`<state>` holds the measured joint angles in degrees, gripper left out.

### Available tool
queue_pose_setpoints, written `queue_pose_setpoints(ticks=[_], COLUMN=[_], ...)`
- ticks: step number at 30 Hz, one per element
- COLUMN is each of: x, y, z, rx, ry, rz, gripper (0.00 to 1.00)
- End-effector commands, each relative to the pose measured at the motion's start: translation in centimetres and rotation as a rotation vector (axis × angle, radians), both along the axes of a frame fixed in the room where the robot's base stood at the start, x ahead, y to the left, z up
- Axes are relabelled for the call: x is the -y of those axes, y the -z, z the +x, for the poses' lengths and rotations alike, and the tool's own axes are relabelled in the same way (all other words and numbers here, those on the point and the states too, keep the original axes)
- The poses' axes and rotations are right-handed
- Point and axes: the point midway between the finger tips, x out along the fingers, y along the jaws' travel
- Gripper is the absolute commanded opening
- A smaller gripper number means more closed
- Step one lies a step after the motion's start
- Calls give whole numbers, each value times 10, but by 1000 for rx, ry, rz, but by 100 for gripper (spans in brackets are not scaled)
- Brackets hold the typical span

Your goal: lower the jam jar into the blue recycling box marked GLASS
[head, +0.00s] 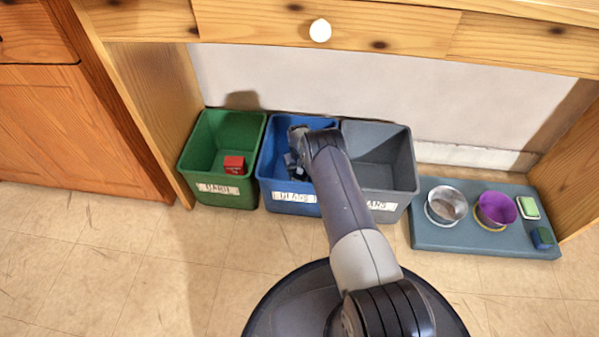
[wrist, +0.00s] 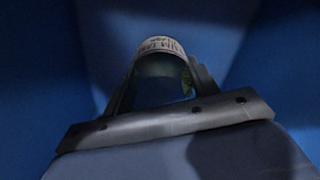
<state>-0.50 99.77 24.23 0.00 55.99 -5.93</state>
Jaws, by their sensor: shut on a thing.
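The blue box (head: 276,135) stands on the floor between a green and a grey box, with a white label reading "GLAS", its end covered by my arm. My gripper (head: 297,158) reaches down inside it. In the wrist view my gripper (wrist: 163,80) is shut on the jam jar (wrist: 160,62), a dark glassy thing with a pale printed band, surrounded by blue walls. The jar is hard to make out in the head view. I cannot tell whether it touches the box floor.
The green box (head: 187,160) at the left holds a red item (head: 234,165). The grey box (head: 406,160) at the right is partly behind my arm. A blue-grey mat (head: 450,240) with a metal bowl (head: 446,205) and a purple bowl (head: 496,210) lies further right. A wooden desk overhangs.

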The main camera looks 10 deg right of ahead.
Motion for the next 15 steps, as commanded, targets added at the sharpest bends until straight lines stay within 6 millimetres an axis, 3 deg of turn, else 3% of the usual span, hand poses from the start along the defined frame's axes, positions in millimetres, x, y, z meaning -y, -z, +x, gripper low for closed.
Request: queue_pose_setpoints(ticks=[15], x=[0], y=[8], z=[0], rx=[0], ry=[0], rz=[0], gripper=[29])
